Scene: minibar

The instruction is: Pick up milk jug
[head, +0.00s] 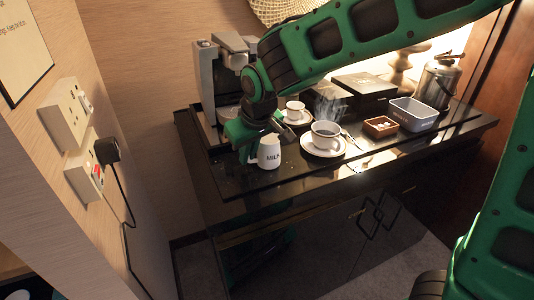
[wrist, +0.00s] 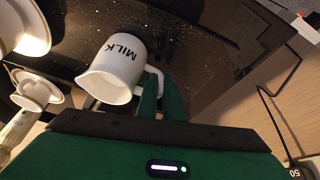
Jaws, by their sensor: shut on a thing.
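The milk jug (head: 269,152) is small and white with MILK lettering, and appears upright at the left front of the dark counter. In the wrist view the milk jug (wrist: 113,68) shows its open mouth toward the camera and its handle on the right. My gripper (head: 254,152) is at the jug's left side, with its green fingers (wrist: 160,98) closed on the handle. The fingers partly hide the handle. I cannot tell whether the jug's base touches the counter.
A steaming coffee cup (head: 325,134) on a saucer stands just right of the jug. A smaller white cup (head: 294,110) is behind. A coffee machine (head: 207,80) stands at the back left. A brown box (head: 380,126) and grey bin (head: 413,113) are further right. Wall sockets (head: 66,113) are at left.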

